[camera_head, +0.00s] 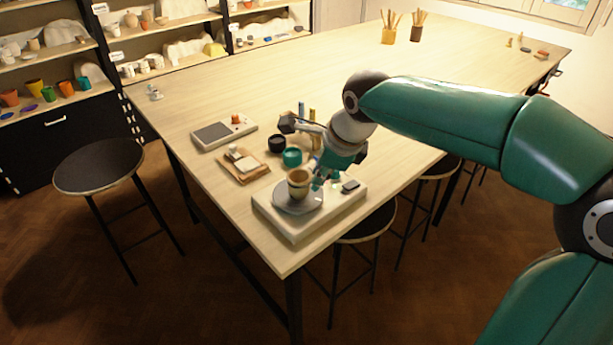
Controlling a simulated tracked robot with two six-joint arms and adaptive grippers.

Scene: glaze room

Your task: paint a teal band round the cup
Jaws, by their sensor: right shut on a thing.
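A small tan cup (298,182) stands upright on a round grey wheel plate (292,206). The plate sits on a pale flat base (276,222) near the table's near corner. I cannot make out a band on the cup at this size. My right gripper (319,183) is low, close beside the cup's right side. It is shut on a thin thing, seemingly a brush, which is mostly hidden. Whether its tip touches the cup I cannot tell. An open teal pot (292,157) stands just behind the cup. My left gripper is not in view.
A dark pot (276,143) stands left of the teal pot. A wooden board (245,168) with small pale pieces and a grey-topped device (218,134) lie farther left. Brush holders (389,35) stand far back. Stools (100,165) surround the table; its far middle is clear.

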